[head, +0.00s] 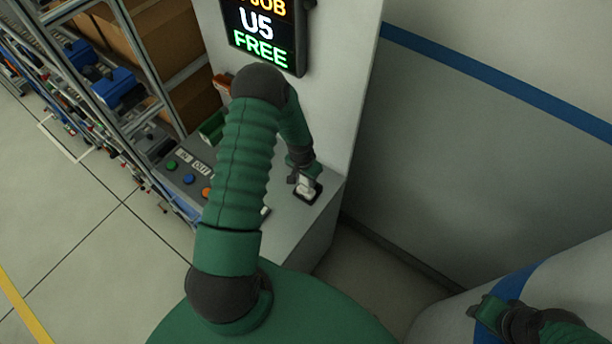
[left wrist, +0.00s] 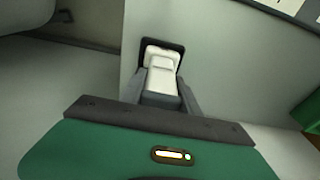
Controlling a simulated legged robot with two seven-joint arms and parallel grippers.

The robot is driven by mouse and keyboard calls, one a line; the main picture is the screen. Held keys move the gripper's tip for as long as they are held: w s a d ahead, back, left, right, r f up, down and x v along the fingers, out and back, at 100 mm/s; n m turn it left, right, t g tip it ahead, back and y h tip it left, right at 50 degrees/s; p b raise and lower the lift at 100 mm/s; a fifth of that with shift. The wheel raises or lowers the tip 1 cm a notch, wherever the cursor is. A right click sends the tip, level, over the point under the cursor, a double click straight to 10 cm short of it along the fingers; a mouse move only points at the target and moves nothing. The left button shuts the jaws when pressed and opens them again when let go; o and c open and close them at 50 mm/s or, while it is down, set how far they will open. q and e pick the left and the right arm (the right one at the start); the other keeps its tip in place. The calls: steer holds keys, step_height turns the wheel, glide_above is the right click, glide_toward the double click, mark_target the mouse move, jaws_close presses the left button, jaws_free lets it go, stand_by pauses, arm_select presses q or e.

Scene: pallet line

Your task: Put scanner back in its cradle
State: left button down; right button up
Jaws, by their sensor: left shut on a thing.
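My left gripper (head: 304,177) reaches down over the grey counter and is shut on the white scanner (head: 306,187). In the left wrist view, the two fingers (left wrist: 163,92) sit on either side of the scanner (left wrist: 161,63). The scanner's far end lies over the dark cradle (left wrist: 176,47), which frames it; I cannot tell whether it is fully seated. The cradle also shows in the head view as a dark patch (head: 314,195) near the counter's right edge. My right gripper (head: 480,312) is at the lower right, away from the counter; its fingers are not clear.
A panel with coloured buttons (head: 188,179) lies left of my left arm. A lit display (head: 258,32) hangs on the light wall behind. A green object (head: 211,127) stands at the back. Shelving with brown boxes (head: 165,38) fills the left. Floor is open at the lower left.

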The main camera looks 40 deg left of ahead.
arm_select(q)
steer(key=c, duration=1.3)
jaws_free()
steer(key=shift+f, duration=0.1)
steer(key=o, duration=0.4)
steer(key=shift+d, duration=0.15)
